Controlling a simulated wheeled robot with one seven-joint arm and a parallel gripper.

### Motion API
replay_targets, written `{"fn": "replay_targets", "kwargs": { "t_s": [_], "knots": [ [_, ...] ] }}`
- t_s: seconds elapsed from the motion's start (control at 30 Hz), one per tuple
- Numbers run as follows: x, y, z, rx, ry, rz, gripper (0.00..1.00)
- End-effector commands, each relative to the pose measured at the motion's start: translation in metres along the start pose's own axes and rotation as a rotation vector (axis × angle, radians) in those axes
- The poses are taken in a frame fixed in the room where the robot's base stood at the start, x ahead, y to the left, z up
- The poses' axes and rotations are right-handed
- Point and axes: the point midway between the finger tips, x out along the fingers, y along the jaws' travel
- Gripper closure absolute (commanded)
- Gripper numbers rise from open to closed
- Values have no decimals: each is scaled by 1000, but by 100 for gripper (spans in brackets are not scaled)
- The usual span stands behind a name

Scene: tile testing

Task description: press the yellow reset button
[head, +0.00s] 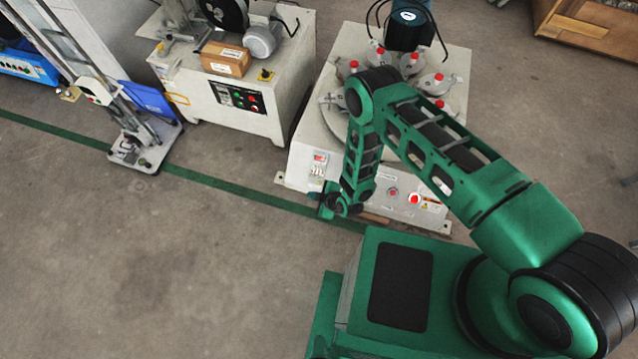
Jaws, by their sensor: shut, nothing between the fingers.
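No button in the head view can be clearly told as the yellow reset button. My gripper (328,208) is shut and empty. It hangs low in front of the pale machine with the round table (300,148), beside the lower left part of its front face. That face carries a small switch panel (319,164) at the left, a dark round control (393,191) and a lit red button (414,199). My arm hides part of this face and of the machine's top. Whether my gripper touches the face cannot be told.
A tall column stand (145,150) is farther left. The floor at front left is clear.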

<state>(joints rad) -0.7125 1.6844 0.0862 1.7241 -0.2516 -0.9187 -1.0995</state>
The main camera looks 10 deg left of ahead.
Motion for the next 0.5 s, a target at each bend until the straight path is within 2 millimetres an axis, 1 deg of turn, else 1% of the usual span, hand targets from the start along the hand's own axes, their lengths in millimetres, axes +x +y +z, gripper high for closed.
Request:
{"fn": "replay_targets", "kwargs": {
  "t_s": [0.17,0.5],
  "knots": [
    [6,5,6,0,-2,1,100],
    [35,26,26,1,-1,1,100]
  ]
}}
